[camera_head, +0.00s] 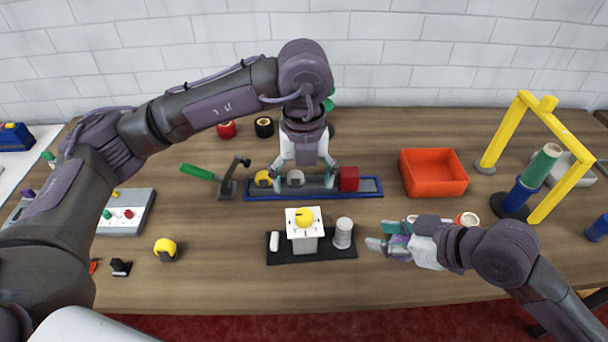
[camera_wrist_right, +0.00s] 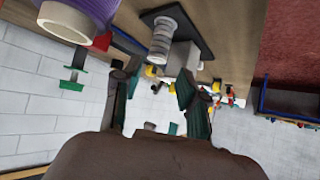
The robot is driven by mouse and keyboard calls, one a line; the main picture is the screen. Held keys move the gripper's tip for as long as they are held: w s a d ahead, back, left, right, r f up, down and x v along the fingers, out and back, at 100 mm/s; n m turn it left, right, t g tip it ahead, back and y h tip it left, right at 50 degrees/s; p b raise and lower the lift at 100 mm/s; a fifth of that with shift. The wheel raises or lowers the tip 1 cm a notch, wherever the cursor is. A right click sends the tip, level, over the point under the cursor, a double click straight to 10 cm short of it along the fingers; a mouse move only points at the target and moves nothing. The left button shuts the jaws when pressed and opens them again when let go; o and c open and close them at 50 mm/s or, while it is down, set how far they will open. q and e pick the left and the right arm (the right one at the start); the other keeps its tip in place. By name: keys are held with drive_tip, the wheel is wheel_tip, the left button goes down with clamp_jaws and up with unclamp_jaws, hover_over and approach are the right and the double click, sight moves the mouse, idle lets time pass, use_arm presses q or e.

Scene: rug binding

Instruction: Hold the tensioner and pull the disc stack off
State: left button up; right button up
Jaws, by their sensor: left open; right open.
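The tensioner (camera_head: 304,232), a white block with a dial plate and yellow knob, stands on a black base (camera_head: 300,258). The disc stack (camera_head: 343,232), a grey ribbed cylinder, stands upright at the right of the block. It also shows in the right wrist view (camera_wrist_right: 163,38), apart from the fingers. My left gripper (camera_head: 304,181) is open behind the tensioner, over a blue tray, its fingers either side of a grey piece; contact is unclear. My right gripper (camera_head: 381,237) is open and empty, to the right of the disc stack, pointing left.
The blue tray (camera_head: 372,185) holds yellow, grey and red pieces (camera_head: 348,178). An orange bin (camera_head: 433,173) stands behind my right gripper. A yellow frame (camera_head: 508,125) stands at right. A green-handled tool (camera_head: 229,184) and yellow roll (camera_head: 166,248) are at left. The front table edge is clear.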

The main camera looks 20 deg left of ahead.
sight(311, 234)
use_arm(q)
wheel_tip(311, 234, down, 13)
drive_tip(key=shift+f, duration=0.1)
idle(0.3)
drive_tip(key=shift+c, duration=0.3)
